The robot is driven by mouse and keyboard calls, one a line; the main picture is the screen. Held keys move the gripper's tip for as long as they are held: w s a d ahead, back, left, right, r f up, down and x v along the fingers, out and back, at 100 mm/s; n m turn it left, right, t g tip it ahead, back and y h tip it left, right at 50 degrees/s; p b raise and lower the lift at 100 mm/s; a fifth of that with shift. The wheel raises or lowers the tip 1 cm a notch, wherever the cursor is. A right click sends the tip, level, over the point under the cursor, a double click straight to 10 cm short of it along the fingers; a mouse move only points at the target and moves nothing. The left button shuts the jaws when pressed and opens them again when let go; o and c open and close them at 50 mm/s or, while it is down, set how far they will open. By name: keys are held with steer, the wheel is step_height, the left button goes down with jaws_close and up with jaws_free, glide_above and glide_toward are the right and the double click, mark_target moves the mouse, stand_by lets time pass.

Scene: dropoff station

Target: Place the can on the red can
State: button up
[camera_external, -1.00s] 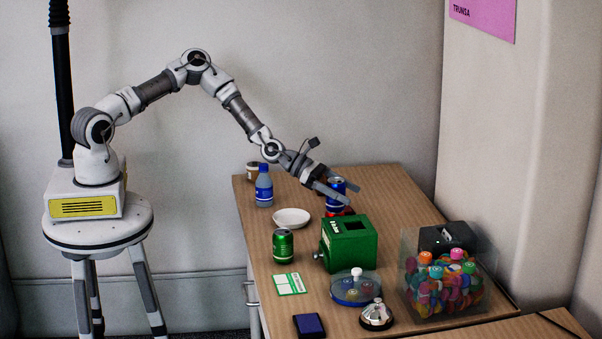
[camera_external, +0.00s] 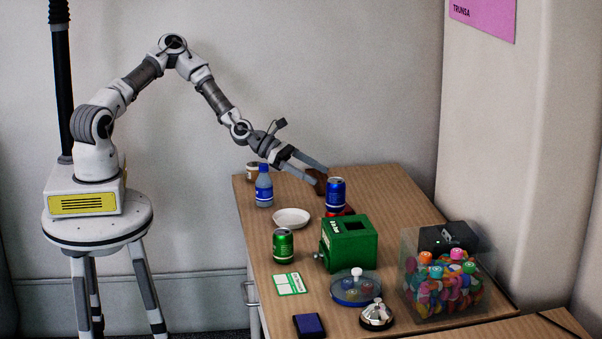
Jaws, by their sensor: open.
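A blue can (camera_external: 336,194) stands upright at the back of the table, behind the green box. Right below it a bit of red (camera_external: 346,211) shows, which looks like the red can, mostly hidden by the green box and the blue can. The blue can appears to rest on it. My gripper (camera_external: 320,180) is open and empty, just left of and behind the blue can's top, apart from it as far as I can tell. A green can (camera_external: 283,246) stands at the left front of the table.
A green box (camera_external: 349,245) stands in front of the cans. A blue-capped bottle (camera_external: 264,187), a jar (camera_external: 253,172) and a white bowl (camera_external: 291,218) are to the left. A clear bin of colourful items (camera_external: 446,283) is at right. The table's back right is clear.

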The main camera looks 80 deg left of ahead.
steer(key=s+a+r+m+g+y, duration=0.25)
steer(key=s+m+g+y, duration=0.3)
steer(key=s+m, duration=0.75)
steer(key=s+a+r+m+y, duration=0.3)
steer(key=s+a+r+m, duration=0.1)
steer(key=s+r+m, duration=0.8)
steer(key=s+d+r+m+h, duration=0.1)
steer(key=s+r+m, duration=0.3)
steer(key=s+r, duration=0.4)
steer(key=s, duration=0.3)
steer(key=shift+s+d+m, duration=0.25)
steer(key=shift+s+m, duration=0.05)
steer(key=shift+s, duration=0.1)
steer(key=shift+g, duration=0.25)
steer(key=shift+r+p, duration=0.9)
steer(key=shift+p, duration=0.1)
